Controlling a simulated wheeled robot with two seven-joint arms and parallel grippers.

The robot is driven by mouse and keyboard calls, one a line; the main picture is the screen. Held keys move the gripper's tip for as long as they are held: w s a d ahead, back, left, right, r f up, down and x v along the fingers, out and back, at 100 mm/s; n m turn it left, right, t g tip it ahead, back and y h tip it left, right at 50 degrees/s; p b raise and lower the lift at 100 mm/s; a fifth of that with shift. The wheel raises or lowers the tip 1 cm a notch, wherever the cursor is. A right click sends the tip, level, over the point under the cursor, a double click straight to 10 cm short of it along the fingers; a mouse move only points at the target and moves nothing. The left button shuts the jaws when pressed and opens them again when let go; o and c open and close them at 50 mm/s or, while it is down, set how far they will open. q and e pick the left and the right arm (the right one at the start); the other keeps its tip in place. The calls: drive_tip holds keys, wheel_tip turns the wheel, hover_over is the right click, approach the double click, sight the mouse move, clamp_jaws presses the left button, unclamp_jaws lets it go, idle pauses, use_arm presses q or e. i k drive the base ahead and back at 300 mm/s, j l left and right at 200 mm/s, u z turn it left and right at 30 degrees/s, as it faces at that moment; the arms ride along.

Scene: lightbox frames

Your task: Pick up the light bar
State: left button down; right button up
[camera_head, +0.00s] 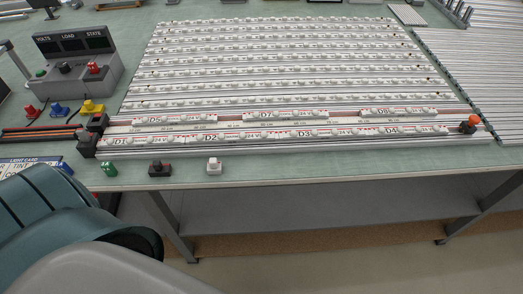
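Several white light bars with red and black labels lie in a metal frame on the green table. The front row holds bars marked D1 (136,140), D2 (211,136), D3 (305,133) and D4 (392,130). The row behind holds three shorter-spaced bars, which seem to read D5 (165,119), D7 (285,116) and D8 (398,111), with gaps between them. Many more rows of white strips (290,60) fill the frame behind. Which bar the task means cannot be told. Neither of my grippers shows.
A grey control box (75,62) with gauges stands at the back left. Small green (109,169), black (159,169) and white (214,166) parts sit along the front edge. Metal rails (480,70) lie at right.

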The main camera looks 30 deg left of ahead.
sight(258, 136)
drive_tip(key=k+u, duration=0.3)
drive_tip(key=k, duration=0.3)
drive_tip(key=k+u, duration=0.3)
drive_tip(key=k, duration=0.35)
